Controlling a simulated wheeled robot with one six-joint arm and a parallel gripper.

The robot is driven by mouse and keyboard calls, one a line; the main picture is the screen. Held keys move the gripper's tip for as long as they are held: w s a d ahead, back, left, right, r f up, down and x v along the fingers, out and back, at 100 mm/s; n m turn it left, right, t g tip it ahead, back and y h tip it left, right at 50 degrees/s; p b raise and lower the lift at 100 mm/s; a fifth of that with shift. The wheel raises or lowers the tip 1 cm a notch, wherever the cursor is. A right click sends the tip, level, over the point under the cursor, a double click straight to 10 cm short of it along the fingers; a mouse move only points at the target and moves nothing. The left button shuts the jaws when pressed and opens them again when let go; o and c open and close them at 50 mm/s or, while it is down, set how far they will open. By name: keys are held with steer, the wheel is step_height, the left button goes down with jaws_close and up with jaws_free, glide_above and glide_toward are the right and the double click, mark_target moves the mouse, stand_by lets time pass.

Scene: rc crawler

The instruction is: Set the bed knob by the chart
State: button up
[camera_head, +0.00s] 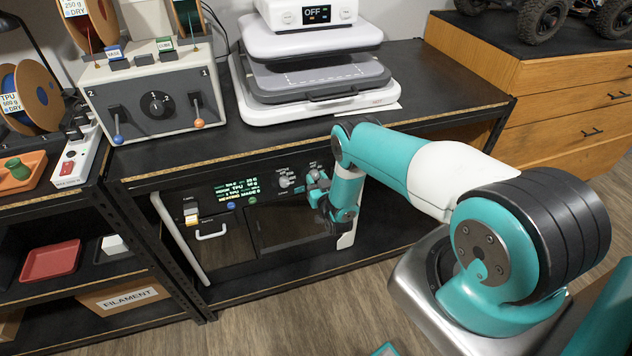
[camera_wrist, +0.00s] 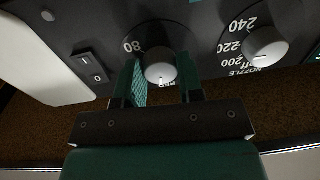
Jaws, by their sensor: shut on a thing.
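In the wrist view, my gripper (camera_wrist: 161,84) has its two teal fingers shut on a round grey knob (camera_wrist: 159,64), one on each side. An 80 shows at the knob's upper left; the rest of its scale is hidden. A small light mark is on its lower edge. A nozzle knob (camera_wrist: 266,46), marked 200, 220, 240 and off, is to its right. In the head view, my gripper (camera_head: 318,184) is at the front panel of the machine under the bench and covers the held knob. A lit display (camera_head: 238,188) with rows of small text, possibly the chart, is to the left.
A rocker switch (camera_wrist: 91,67) is left of the held knob in the wrist view. The bench top (camera_head: 190,152) overhangs the machine. A heat press (camera_head: 312,75) and a two-lever box (camera_head: 155,98) stand on it. Wooden drawers (camera_head: 570,85) are at the right.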

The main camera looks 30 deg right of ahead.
steer(key=m+b, duration=0.2)
steer(key=m, duration=0.4)
steer(key=shift+m, duration=0.3)
stand_by(0.4)
steer(key=o, duration=0.9)
steer(key=shift+a+p+v, duration=0.15)
steer(key=shift+p+v, duration=1.95)
steer(key=shift+v, duration=2.25)
steer(key=shift+a+p+v, duration=0.15)
steer(key=shift+p+v, duration=1.95)
steer(key=shift+v, duration=2.25)
